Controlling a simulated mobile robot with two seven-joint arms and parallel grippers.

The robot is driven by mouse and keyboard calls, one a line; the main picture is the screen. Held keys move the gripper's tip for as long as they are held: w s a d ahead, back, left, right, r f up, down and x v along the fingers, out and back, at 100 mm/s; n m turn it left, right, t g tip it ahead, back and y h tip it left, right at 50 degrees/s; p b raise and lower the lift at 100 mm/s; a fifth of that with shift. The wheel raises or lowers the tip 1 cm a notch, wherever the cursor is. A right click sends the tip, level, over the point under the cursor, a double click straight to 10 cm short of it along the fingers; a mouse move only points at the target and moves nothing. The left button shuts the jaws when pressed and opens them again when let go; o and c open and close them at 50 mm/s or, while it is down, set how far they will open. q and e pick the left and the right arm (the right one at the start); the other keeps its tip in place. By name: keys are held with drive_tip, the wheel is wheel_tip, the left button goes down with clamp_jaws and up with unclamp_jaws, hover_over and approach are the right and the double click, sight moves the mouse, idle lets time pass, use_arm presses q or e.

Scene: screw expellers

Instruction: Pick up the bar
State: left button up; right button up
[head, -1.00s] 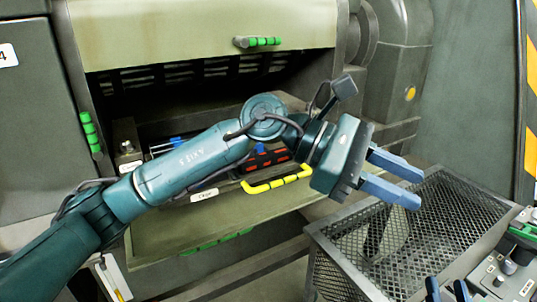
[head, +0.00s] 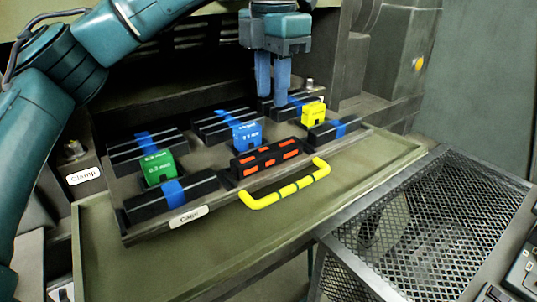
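Several black bars with blue middle bands lie on the grey pull-out tray (head: 215,212). One is at the back right (head: 298,100), one at the right (head: 334,129), one at the back middle (head: 222,124), one at the back left (head: 146,145) and one at the front left (head: 173,195). My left gripper (head: 273,101) points down over the back-right bar, its blue fingers apart and empty. The fingers partly hide that bar's left end; I cannot tell whether they touch it. My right gripper is not in view.
Green (head: 157,168), blue (head: 246,135) and yellow (head: 313,113) blocks stand among the bars. A black-and-red piece (head: 266,158) and a yellow handle (head: 287,187) are at the tray's front. A mesh-topped crate (head: 440,215) stands at the right.

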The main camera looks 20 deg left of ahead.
use_arm(q)
drive_tip(key=b, duration=0.1)
hover_over(268, 150)
drive_tip(key=f, duration=0.6)
drive_tip(key=shift+w+d+f, duration=0.15)
drive_tip(key=shift+d+f, duration=0.1)
drive_tip(key=f, duration=0.4)
drive_tip(key=shift+a+f, duration=0.1)
drive_tip(key=shift+a, duration=0.15)
drive_tip(key=shift+f, duration=0.5)
drive_tip(key=shift+c, duration=0.4)
clamp_jaws()
